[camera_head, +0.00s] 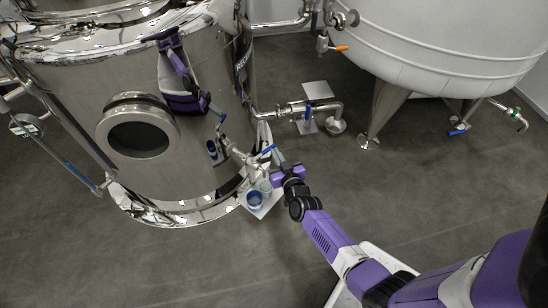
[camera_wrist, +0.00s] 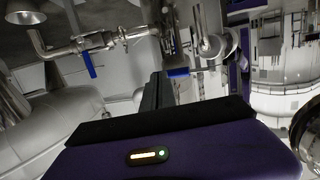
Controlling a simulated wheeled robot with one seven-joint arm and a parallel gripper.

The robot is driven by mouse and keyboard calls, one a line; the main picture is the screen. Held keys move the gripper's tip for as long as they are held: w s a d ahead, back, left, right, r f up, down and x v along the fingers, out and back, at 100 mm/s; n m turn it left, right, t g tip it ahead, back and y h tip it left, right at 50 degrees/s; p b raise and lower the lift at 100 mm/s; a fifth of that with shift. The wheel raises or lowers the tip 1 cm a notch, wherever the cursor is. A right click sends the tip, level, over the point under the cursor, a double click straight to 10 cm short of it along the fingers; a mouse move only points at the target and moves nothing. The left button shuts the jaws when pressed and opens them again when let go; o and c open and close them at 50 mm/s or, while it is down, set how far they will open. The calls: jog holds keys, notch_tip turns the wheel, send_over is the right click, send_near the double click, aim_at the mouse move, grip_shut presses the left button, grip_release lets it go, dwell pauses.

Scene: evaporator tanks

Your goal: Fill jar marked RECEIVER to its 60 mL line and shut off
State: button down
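A small steel outlet valve (camera_head: 235,153) with a blue lever (camera_head: 268,150) sticks out low from the polished tank. Below it, a clear jar (camera_head: 265,186) and a blue-tinted round vessel (camera_head: 254,199) stand on a small white shelf (camera_head: 267,209). I cannot read any label, line or liquid level on them. My gripper (camera_head: 279,162) is beside the lever, just above and right of the jar. In the wrist view its dark fingers (camera_wrist: 157,90) point towards a blue handle (camera_wrist: 178,72). I cannot tell whether they are apart, shut or touching it.
The polished tank (camera_head: 190,125) mirrors my arm. A pipe with another blue-handled valve (camera_head: 307,111) lies behind my gripper. A white tank (camera_head: 450,50) on legs stands at the upper right. Grey floor (camera_head: 430,180) is open to the right.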

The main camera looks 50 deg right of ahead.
jog(key=shift+w+d, duration=0.45)
jog(key=shift+w, duration=0.15)
jog(key=shift+w+d, duration=0.1)
dwell(0.3)
